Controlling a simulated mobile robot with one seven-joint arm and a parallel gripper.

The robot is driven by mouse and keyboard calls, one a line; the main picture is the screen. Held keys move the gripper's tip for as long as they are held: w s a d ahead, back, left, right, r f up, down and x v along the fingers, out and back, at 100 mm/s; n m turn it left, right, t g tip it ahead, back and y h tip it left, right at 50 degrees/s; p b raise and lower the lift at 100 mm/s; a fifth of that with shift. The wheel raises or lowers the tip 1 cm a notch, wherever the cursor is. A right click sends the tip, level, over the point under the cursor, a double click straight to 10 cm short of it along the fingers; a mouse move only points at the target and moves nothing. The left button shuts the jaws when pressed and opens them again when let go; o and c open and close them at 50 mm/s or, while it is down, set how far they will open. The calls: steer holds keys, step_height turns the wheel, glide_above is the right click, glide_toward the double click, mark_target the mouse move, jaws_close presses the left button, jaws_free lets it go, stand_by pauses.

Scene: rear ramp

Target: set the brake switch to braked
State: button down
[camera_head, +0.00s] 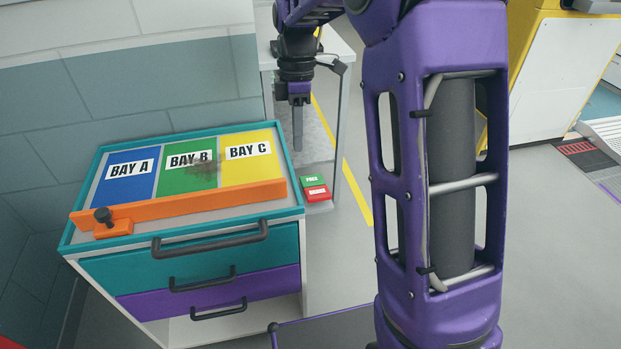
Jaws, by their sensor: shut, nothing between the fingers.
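The brake switch (315,188) is a small box beside the right side of the drawer cabinet. Its green half reads FREE, and the red half in front has a white label too small to read. I cannot tell which way it is set. My gripper (297,143) points down, its fingers shut and empty. In the picture it is above and slightly left of the switch, apart from it.
A drawer cabinet (296,222) stands at left, its top marked BAY A, BAY B and BAY C. An orange bar (190,203) and an orange block with a black knob (107,222) are on it. A pale table (341,50) stands behind my gripper. Open floor lies right.

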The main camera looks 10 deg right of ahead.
mark_target(311, 198)
steer(key=shift+w+d+n+h, duration=0.15)
steer(key=shift+w+d+n, duration=0.1)
steer(key=shift+d, duration=0.3)
steer(key=shift+w+d+n+h, duration=0.15)
steer(key=shift+w+d, duration=0.1)
steer(key=shift+d, duration=0.3)
steer(key=b+x, duration=0.2)
steer(key=x, duration=1.2)
steer(key=shift+w+b, duration=0.1)
steer(key=shift+b, duration=0.2)
steer(key=shift+w+f, duration=0.1)
